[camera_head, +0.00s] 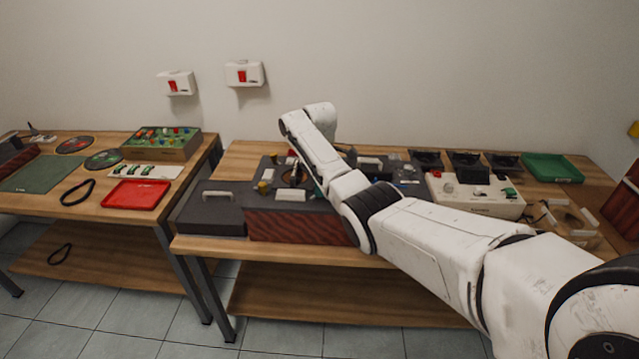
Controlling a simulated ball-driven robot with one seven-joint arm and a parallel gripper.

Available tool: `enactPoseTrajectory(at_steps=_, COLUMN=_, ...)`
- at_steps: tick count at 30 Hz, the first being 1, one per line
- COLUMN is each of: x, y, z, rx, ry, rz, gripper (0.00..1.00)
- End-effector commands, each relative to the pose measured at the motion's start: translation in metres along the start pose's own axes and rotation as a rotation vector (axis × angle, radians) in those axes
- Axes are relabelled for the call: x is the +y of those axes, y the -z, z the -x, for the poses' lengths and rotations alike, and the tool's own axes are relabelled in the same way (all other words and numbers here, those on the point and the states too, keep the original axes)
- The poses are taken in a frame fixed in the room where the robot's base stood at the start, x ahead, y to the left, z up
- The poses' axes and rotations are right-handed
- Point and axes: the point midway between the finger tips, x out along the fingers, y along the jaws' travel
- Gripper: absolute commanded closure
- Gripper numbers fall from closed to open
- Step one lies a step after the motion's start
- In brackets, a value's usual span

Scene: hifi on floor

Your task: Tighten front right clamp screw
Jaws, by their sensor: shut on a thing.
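A dark fixture box (226,207) with a red-brown ribbed front (300,228) stands on the right-hand table. Its top carries several small fittings, among them a brass-coloured knob (264,187) and a pale block (291,194). My white arm reaches in from the lower right and its wrist bends down over this top. My gripper (295,177) is small and dark here, low over a round brownish area of the top. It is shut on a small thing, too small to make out. The front right clamp screw cannot be told apart; my arm hides part of the fixture's right side.
A white device (475,205), black trays (465,160), a green tray (552,168) and a clear-looking box (572,222) stand right of the fixture. The left table holds a red tray (136,194) and a green-topped box (161,143). A gap separates the tables.

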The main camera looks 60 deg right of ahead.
Motion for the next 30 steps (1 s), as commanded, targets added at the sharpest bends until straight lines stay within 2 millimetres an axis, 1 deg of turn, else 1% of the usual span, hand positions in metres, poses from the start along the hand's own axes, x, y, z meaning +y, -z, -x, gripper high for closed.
enactPoseTrajectory(at_steps=1, x=-0.0001, y=0.0008, z=0.0024, rx=0.001, ry=0.0, rz=-0.042, gripper=1.0)
enactPoseTrajectory(at_steps=30, x=0.0, y=0.0009, z=0.0014, rx=0.002, ry=-0.001, rz=-0.964, gripper=1.0)
